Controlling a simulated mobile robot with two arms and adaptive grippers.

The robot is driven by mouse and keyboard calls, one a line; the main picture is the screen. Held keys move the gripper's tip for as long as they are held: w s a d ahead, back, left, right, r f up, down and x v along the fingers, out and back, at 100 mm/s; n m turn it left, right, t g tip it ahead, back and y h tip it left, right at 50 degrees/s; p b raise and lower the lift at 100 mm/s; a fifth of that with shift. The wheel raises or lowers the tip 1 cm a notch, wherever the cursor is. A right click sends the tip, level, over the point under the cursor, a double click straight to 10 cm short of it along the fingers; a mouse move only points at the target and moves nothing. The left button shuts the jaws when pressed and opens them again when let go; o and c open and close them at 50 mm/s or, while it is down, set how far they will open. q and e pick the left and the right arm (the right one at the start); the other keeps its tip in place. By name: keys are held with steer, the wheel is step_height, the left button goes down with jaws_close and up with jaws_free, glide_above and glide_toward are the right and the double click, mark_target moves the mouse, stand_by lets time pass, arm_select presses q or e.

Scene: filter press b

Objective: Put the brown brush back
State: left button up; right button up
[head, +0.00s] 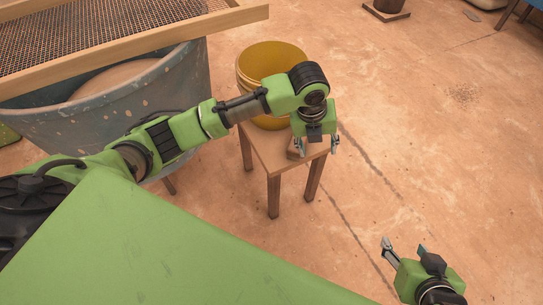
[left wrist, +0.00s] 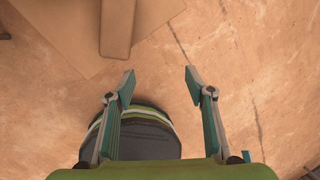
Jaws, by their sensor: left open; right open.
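A brown block-like piece (head: 295,152), which looks like the brush, lies on a small wooden stool (head: 268,152); my left gripper partly hides it in the head view. In the left wrist view the brown brush (left wrist: 118,27) is a long plain shape at the top edge, cut off by the frame, on the stool top (left wrist: 68,32). My left gripper (head: 317,146) is open and empty above the stool's right side; its fingertips (left wrist: 160,74) are apart from the brush. My right gripper (head: 405,248) is open and empty over the floor at lower right.
A yellow bucket (head: 256,64) stands at the back of the stool. A large grey-blue tub (head: 120,120) with a wood-framed mesh screen (head: 150,38) on it is at upper left. The floor on the right (head: 440,130) is mostly clear.

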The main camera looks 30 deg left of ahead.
arm_select(q)
steer(key=s+d+f+n+t+h, duration=0.3)
steer(key=s+d+n, duration=0.45)
steer(key=n, duration=0.65)
steer(key=s+a+n+t+y, duration=0.1)
steer(key=s+a+n, duration=0.3)
steer(key=a+n, duration=0.3)
steer(key=s+a+r+n+t+y, duration=0.1)
steer(key=s+a+n+t+y, duration=0.1)
steer(key=s+a+n, duration=0.3)
steer(key=a+n, duration=0.3)
steer(key=shift+s+r, duration=0.15)
steer(key=shift+r, duration=0.1)
